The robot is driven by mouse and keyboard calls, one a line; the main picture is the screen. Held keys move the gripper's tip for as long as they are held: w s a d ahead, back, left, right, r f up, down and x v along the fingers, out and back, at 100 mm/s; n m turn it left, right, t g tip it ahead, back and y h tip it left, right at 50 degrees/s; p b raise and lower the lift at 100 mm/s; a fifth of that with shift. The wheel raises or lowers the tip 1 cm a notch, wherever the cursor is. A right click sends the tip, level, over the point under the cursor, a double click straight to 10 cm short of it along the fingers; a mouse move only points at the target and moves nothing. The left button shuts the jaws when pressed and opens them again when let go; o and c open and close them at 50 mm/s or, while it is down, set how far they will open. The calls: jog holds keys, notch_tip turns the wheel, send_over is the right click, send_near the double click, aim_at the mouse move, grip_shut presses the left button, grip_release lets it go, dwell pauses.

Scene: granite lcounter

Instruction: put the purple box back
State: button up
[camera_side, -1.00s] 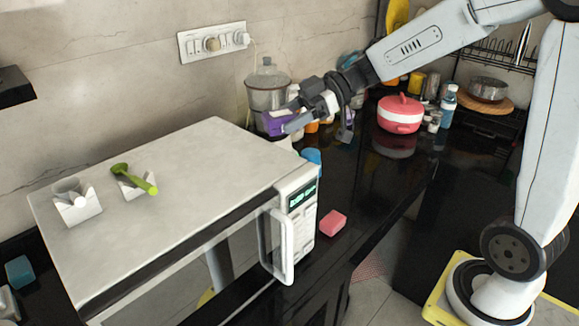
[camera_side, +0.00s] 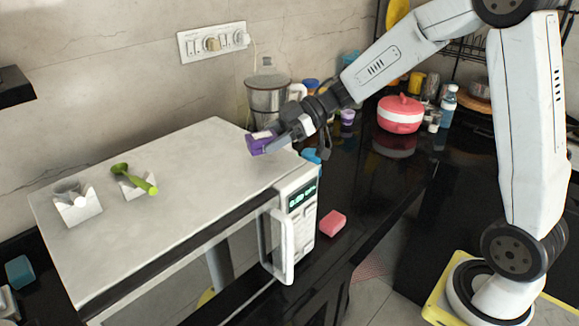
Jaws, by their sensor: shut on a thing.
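My gripper (camera_side: 268,145) is above the back right part of the microwave's white top. It is shut on the purple box (camera_side: 257,142), which has a white patch on its upper face. The box is tilted a little and sits at the fingertips. The fingers hide part of it. I cannot tell exactly how high it is above the microwave (camera_side: 190,205).
Two small white holders stand on the microwave: one (camera_side: 82,212) with a whitish item, one (camera_side: 128,188) with a green tool (camera_side: 135,179). A pink block (camera_side: 332,223) lies right of the microwave. The middle of its top is clear.

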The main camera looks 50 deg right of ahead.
jog(key=shift+f, duration=1.4)
jog(key=shift+f, duration=0.15)
jog(key=o, duration=1.2)
jog(key=shift+o, duration=0.2)
jog(key=shift+r, duration=0.2)
jog(key=v, duration=1.2)
